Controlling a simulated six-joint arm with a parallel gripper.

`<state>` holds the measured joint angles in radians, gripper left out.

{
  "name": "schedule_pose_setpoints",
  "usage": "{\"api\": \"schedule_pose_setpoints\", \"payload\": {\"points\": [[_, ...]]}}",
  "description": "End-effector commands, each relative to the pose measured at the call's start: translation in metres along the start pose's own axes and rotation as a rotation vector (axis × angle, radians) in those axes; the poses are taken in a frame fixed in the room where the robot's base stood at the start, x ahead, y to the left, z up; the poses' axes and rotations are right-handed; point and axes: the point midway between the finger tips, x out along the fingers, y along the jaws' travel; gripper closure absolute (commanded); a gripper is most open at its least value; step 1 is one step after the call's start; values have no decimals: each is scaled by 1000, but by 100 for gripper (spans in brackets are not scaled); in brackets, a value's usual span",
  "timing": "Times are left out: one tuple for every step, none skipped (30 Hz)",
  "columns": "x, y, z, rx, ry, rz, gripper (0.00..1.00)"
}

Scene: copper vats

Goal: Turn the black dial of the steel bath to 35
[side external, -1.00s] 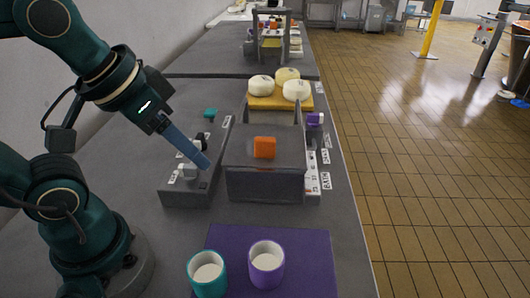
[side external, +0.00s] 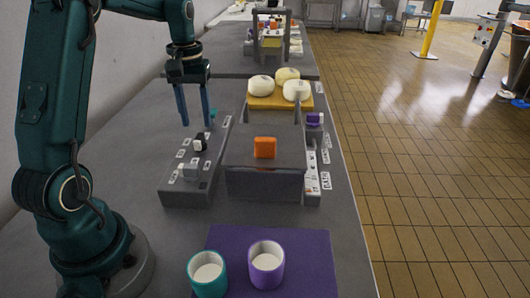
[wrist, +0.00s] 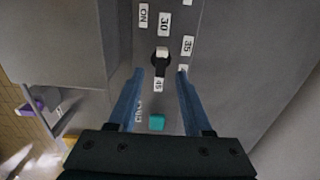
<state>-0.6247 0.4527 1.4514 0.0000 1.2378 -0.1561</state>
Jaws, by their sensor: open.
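The black dial (side external: 200,144) sits on a sloped grey panel (side external: 180,198) left of the steel bath (side external: 265,185). In the wrist view the dial (wrist: 162,64) has a white end facing the 30 label (wrist: 164,24). The 35 label (wrist: 187,46) is to its upper right, and a 45 label (wrist: 158,84) lies below it. My gripper (side external: 196,126) points down, open and empty, above and behind the dial in the side view. In the wrist view my fingertips (wrist: 160,73) are on either side of the dial's lower part, with no contact visible.
A teal piece (side external: 211,113) lies behind the dial, close to my fingers. An orange block (side external: 265,147) is on the bath's lid. White cheeses (side external: 262,84) stand on a yellow board behind.

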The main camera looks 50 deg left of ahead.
Motion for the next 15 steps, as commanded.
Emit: {"api": "schedule_pose_setpoints", "payload": {"points": [[4, -2, 0, -7, -5, -1, 50], [7, -2, 0, -8, -4, -1, 50], [11, -2, 0, -7, -5, -1, 50], [15, -2, 0, -7, -5, -1, 50], [19, -2, 1, -6, -6, -1, 50], [24, -2, 1, -6, -6, -1, 50], [28, -2, 1, -6, -5, -1, 50], [32, -2, 1, -6, -5, -1, 50], [37, -2, 1, -5, -5, -1, 50], [40, -2, 0, -5, -4, 0, 50], [42, -2, 0, -5, -3, 0, 50], [45, -2, 0, -5, -3, 0, 50], [47, -2, 0, -5, -2, 0, 50], [48, -2, 0, -5, -1, 0, 50], [49, -2, 0, -5, 0, 0, 50]]}}
